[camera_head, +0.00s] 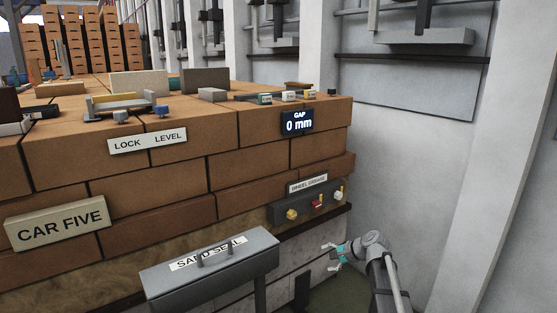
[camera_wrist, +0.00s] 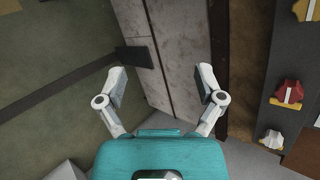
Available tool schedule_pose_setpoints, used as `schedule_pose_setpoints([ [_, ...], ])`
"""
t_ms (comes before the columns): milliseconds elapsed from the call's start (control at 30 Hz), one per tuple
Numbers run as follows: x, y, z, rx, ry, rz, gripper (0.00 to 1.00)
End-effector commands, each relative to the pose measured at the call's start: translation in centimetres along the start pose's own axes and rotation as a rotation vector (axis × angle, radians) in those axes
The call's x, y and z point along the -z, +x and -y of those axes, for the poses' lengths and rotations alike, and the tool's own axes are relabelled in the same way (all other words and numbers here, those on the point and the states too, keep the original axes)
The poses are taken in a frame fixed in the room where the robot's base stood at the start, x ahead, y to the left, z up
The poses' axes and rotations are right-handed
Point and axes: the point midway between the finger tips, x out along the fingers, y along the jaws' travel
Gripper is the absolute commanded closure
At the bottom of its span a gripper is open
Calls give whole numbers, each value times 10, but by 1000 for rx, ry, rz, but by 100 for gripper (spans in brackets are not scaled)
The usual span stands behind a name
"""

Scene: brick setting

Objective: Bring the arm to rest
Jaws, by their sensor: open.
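My gripper (camera_head: 333,256) is at the lower right in the head view, beside the brick stack and to the right of the grey sand seal box (camera_head: 212,268). In the wrist view my gripper (camera_wrist: 162,88) has its two fingers spread wide apart with nothing between them. Behind the fingers are a pale panelled side wall (camera_wrist: 178,50) and a dark green floor (camera_wrist: 50,60). My arm bends up from the lower right edge of the head view, apart from the bricks.
A dark control panel (camera_head: 290,211) with yellow and red knobs, labelled with a small sign, is on the stack above my gripper; its red knob (camera_wrist: 288,93) shows in the wrist view. A "GAP 0 mm" display (camera_head: 297,122) is higher up. A grey wall (camera_head: 410,170) stands at right.

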Motion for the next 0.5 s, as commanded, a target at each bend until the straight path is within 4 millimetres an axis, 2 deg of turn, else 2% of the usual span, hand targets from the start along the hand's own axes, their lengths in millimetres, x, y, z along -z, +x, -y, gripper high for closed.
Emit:
schedule_pose_setpoints([
  [33, -22, -3, -17, -63, -74, -5, 13],
  [200, -63, -11, -69, -291, -336, -15, 13],
  [400, -101, -34, -124, -553, -610, 7, 13],
  [500, -112, -46, -143, -651, -705, 23, 13],
])
